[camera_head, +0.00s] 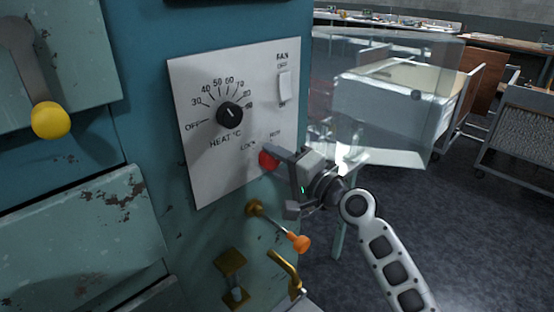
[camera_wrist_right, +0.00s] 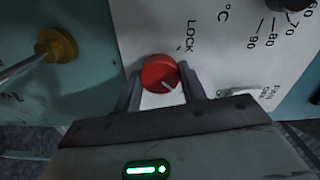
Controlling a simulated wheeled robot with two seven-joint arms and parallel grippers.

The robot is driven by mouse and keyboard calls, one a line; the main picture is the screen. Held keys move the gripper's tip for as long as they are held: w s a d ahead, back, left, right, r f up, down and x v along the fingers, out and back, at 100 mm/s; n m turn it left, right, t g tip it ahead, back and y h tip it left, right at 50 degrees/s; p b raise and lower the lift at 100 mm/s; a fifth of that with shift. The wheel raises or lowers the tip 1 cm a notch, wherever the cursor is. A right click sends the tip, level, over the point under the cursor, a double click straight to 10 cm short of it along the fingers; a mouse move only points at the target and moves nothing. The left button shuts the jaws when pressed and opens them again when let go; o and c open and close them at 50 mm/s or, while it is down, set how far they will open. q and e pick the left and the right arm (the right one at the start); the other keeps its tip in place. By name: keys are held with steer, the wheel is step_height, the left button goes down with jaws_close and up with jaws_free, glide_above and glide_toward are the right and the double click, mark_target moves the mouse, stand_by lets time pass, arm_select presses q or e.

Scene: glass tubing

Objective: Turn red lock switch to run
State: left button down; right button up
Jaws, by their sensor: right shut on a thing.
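The red lock switch (camera_head: 268,161) is a round red knob at the lower right of the white control panel (camera_head: 192,118). A LOCK label and a partly blocked second label stand above it. My right gripper (camera_head: 277,159) has come in from the right and is shut on the knob, one finger on each side in the wrist view (camera_wrist_right: 161,88). My left gripper is not in view.
The black heat dial (camera_head: 229,114) and white fan switch (camera_head: 285,87) are above the knob. Below it, an orange-tipped lever (camera_head: 297,241) and brass valve handle (camera_head: 285,268) stick out. A yellow-ended lever (camera_head: 50,120) is at left. A clear glass-like sheet (camera_head: 375,60) stands behind my arm.

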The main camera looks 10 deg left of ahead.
steer(key=shift+f, duration=0.1)
stand_by(0.3)
steer(key=o, duration=1)
steer(key=shift+d, duration=0.1)
steer(key=b+v, duration=0.2)
steer(key=v, duration=1.3)
steer(key=shift+s+d, duration=0.3)
